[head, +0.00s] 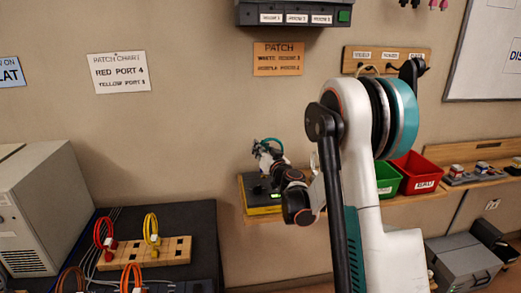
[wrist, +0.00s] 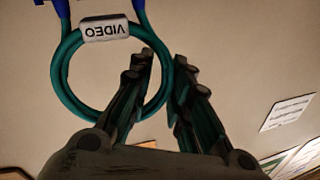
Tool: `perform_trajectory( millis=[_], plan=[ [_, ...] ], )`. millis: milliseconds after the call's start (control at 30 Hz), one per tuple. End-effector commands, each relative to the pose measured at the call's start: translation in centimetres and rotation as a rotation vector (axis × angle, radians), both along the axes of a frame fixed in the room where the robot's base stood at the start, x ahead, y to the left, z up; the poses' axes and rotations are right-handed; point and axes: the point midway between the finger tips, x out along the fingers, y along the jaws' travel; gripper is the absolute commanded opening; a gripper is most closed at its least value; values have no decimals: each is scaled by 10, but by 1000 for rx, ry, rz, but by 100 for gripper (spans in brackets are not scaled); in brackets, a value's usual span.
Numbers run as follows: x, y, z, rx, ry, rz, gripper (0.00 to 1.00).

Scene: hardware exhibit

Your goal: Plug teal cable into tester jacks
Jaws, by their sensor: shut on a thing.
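The teal cable (wrist: 60,88) is a loop with a white VIDEO label, upside down in the wrist view, and two blue plugs at the top edge, partly cut off. My gripper (wrist: 166,68) is shut on the right side of the loop. In the head view my gripper (head: 266,151) is small, with a teal arc of the cable (head: 274,141) beside it. It is above the tester (head: 262,207), a yellow and black box with a small green display on the wooden shelf. The tester's jacks are hidden or too small to tell. The plugs do not show clearly in the head view.
Green (head: 386,178) and red (head: 416,173) bins stand on the shelf to the right, partly behind my arm. A wooden peg rail (head: 365,53) is on the wall above. A patch board (head: 178,251) with red and yellow cables lies on the dark table at left.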

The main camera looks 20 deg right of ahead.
Motion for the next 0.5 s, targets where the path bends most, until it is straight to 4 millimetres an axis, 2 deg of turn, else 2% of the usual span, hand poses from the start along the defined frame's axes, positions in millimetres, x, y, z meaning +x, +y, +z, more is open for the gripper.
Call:
perform_trajectory(
  millis=[500],
  plan=[
    [0,0,-7,0,0,0,0]
  ],
)
